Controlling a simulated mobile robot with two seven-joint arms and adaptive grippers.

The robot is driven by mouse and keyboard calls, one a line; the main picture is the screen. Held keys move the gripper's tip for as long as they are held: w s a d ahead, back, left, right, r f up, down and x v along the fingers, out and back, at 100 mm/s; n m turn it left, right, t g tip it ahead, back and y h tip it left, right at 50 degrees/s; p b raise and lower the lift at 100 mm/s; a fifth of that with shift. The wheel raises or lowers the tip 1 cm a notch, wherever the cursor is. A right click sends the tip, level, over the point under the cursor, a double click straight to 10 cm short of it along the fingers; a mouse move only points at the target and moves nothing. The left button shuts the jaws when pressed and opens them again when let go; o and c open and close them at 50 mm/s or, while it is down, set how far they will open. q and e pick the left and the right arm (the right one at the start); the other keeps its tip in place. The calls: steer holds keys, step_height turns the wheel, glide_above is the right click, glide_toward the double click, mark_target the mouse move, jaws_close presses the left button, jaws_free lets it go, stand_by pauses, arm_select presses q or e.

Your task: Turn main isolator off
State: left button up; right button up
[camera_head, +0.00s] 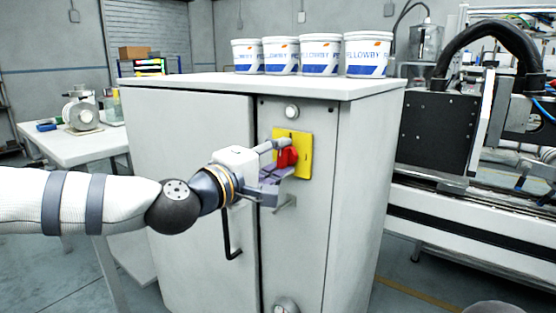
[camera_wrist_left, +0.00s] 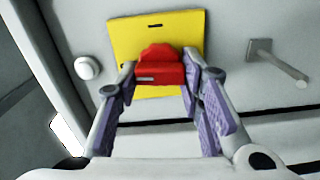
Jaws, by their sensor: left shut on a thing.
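The main isolator is a red knob (camera_head: 287,157) on a yellow plate (camera_head: 305,152), fixed to the upper front of a white cabinet. My left gripper (camera_head: 280,160) reaches in from the left and is shut on the red knob. In the left wrist view, the knob (camera_wrist_left: 160,68) sits between the two fingers of the left gripper (camera_wrist_left: 160,82), with the yellow plate (camera_wrist_left: 122,42) behind it. A dark slot mark shows on the plate above the knob. Parts of the knob's sides are hidden by the fingers. My right gripper is not in view.
The white cabinet (camera_head: 185,150) has a black door handle (camera_head: 228,238) below my left arm. A round knob (camera_head: 292,111) is above the plate and a metal peg (camera_head: 286,203) below it. Several white tubs (camera_head: 320,55) stand on top. A machine (camera_head: 440,125) is at right.

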arm_select(q)
steer(key=shift+n, duration=0.7)
steer(key=o, duration=1.2)
